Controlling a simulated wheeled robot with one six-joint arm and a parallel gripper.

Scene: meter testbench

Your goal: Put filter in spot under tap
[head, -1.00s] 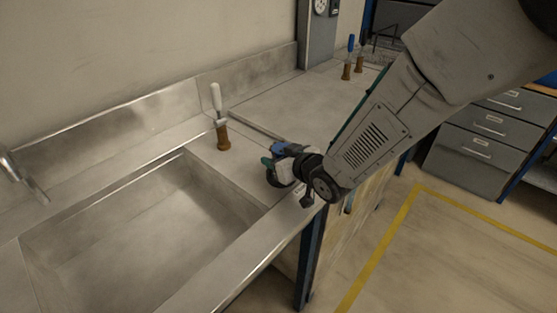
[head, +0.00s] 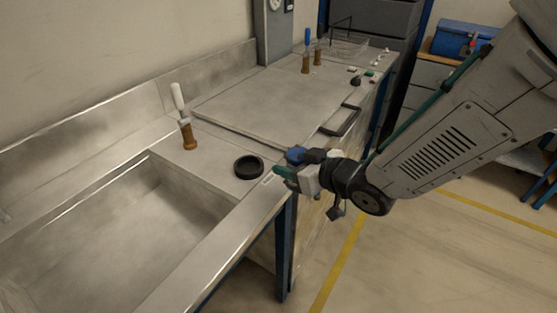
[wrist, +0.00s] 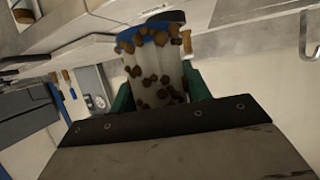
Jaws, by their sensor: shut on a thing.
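The filter (wrist: 152,72) is a pale cylinder with brown spots and a blue end, gripped between my green fingers in the wrist view. In the head view its blue end (head: 296,155) shows at my gripper (head: 290,170), by the bench's front edge right of the sink. My gripper (wrist: 160,88) is shut on the filter. A metal tap shows as a curved tube at the right of the wrist view (wrist: 305,45). In the head view only a sliver of metal (head: 4,216) shows at the left edge, likely the tap. The spot under it is out of view.
A black ring (head: 249,167) lies on the bench just left of my gripper. A black handle-like frame (head: 342,121) and blue-handled fittings (head: 306,55) are farther back.

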